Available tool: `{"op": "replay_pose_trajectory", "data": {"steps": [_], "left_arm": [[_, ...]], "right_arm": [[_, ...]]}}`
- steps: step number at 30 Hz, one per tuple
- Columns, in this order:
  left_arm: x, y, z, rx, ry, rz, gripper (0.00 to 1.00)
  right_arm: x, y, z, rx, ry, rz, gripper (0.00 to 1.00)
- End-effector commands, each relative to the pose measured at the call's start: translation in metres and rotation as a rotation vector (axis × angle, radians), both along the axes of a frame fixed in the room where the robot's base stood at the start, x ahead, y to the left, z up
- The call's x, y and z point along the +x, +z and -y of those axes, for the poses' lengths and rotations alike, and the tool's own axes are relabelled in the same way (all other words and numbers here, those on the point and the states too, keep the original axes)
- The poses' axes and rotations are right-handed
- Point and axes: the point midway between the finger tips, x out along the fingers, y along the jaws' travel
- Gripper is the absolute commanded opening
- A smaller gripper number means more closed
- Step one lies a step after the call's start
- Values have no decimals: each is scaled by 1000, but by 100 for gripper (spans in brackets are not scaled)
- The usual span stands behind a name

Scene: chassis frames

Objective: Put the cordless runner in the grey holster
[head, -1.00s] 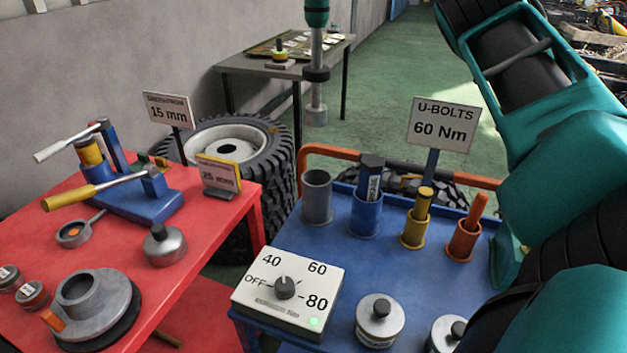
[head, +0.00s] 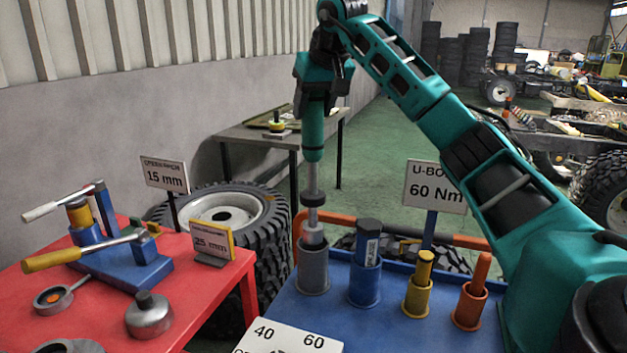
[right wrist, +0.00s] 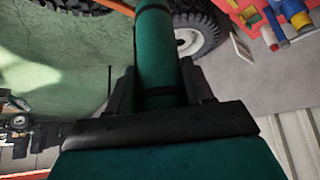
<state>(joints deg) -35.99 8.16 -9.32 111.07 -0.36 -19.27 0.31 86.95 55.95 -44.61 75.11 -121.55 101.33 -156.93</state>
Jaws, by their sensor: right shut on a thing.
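The cordless runner (head: 312,130) is a tool with a teal body, a black collar and a grey shaft and socket. My right gripper (head: 317,88) is shut on its upper body and holds it upright; the teal body also shows between the fingers in the right wrist view (right wrist: 158,70). The grey holster (head: 313,272) is an open cup at the left end of the row on the blue cart. The runner's socket end is at the holster's mouth and appears to be just inside it; how deep is hard to tell. My left gripper is not in view.
Blue (head: 365,284), yellow (head: 417,296) and orange (head: 469,304) holsters stand to the right, each filled. A U-bolts 60 Nm sign (head: 436,187) stands behind them. The red table (head: 205,275) at left carries a blue fixture (head: 135,262) and a 25 mm sign (head: 213,238).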

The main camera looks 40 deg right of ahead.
Motion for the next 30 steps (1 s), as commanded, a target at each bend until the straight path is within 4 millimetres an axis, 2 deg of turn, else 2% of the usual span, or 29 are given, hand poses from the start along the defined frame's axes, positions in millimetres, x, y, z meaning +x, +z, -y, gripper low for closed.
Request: {"op": "replay_pose_trajectory", "data": {"steps": [1,3,9,12,20,26,30], "left_arm": [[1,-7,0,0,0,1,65],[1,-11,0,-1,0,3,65],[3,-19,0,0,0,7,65],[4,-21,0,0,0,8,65],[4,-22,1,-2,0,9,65],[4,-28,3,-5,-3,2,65],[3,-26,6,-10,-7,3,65]], "right_arm": [[0,-16,0,-1,0,3,0],[0,-32,0,0,0,4,0],[0,-72,0,0,-1,6,0],[0,-83,0,-1,0,7,0],[0,-98,0,1,-1,8,0],[0,-124,0,0,-1,7,0],[0,-127,1,0,-2,9,0]]}}
